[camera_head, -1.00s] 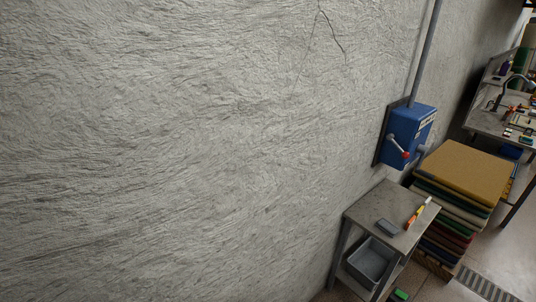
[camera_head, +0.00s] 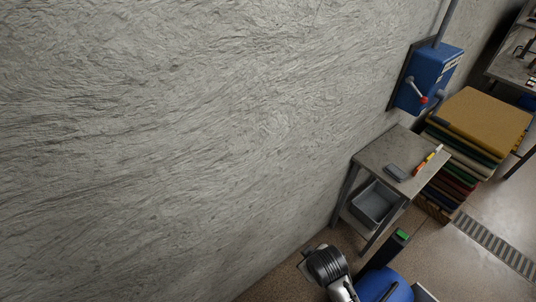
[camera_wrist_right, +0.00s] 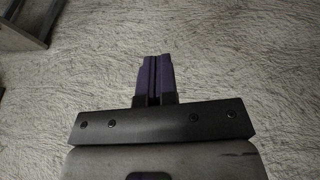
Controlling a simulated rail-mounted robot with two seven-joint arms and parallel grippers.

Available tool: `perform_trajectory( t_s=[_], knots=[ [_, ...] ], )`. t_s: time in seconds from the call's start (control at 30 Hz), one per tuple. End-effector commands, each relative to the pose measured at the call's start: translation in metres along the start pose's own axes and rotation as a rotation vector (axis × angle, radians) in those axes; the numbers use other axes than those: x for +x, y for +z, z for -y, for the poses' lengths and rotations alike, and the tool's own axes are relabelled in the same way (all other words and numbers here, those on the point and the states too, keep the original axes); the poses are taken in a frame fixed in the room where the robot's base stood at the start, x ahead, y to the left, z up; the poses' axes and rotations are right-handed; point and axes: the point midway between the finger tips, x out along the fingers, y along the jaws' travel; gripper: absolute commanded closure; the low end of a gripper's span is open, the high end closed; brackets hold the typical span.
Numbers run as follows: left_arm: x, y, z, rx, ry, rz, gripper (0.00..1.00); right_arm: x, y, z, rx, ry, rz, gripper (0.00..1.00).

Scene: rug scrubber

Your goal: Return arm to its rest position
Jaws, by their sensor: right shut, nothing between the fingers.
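My right gripper (camera_wrist_right: 153,62) shows in the right wrist view, pointing up the picture. Its two dark purple fingers are together, with nothing held between them. A rough grey surface lies behind it, and the fingers' distance from it cannot be judged. My left gripper is in neither view. In the head view, a black ribbed and white part (camera_head: 329,268) shows at the bottom edge; I cannot tell whether it belongs to my arm.
A small metal table (camera_head: 374,150) with a grey bin (camera_head: 374,204) below stands by the wall (camera_head: 180,130). A blue switch box (camera_head: 430,78) hangs above it. Folded rugs (camera_head: 482,122) are stacked beside it. A blue rounded object (camera_head: 384,284) stands at the bottom.

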Motion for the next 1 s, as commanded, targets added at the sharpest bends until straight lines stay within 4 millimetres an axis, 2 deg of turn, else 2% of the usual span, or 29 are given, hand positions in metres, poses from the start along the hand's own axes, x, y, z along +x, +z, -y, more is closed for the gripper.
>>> perform_trajectory(
  t_s=[0.03, 0.07, 0.17, 0.2, 0.3, 0.4, 0.5, 0.7, 0.83, 0.9, 1.0],
  knots=[
    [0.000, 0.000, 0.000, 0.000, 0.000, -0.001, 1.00, -0.025, 0.000, -0.005, 0.114, 0.026, -0.066, 1.00],
    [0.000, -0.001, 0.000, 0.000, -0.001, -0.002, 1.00, -0.038, 0.002, -0.007, 0.177, 0.038, -0.101, 1.00],
    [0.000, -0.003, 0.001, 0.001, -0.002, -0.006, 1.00, -0.078, 0.025, -0.010, 0.329, 0.069, -0.188, 1.00],
    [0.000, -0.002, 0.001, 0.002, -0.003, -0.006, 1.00, -0.092, 0.041, -0.009, 0.362, 0.082, -0.210, 1.00],
    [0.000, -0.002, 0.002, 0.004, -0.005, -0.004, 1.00, -0.117, 0.085, -0.001, 0.426, 0.103, -0.221, 1.00],
    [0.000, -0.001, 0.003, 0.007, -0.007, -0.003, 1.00, -0.126, 0.125, 0.012, 0.468, 0.100, -0.184, 1.00],
    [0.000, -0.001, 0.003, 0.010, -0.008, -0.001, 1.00, -0.123, 0.159, 0.028, 0.494, 0.082, -0.117, 1.00],
    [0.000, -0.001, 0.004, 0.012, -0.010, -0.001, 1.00, -0.111, 0.216, 0.066, 0.514, 0.026, 0.030, 1.00],
    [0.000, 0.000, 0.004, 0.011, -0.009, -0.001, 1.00, -0.109, 0.249, 0.091, 0.517, -0.012, 0.112, 1.00],
    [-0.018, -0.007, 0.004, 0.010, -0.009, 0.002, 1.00, -0.129, 0.238, 0.084, 0.516, -0.007, 0.102, 1.00],
    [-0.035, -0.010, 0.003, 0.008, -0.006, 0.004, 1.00, -0.143, 0.232, 0.080, 0.516, -0.007, 0.101, 1.00]
  ],
)
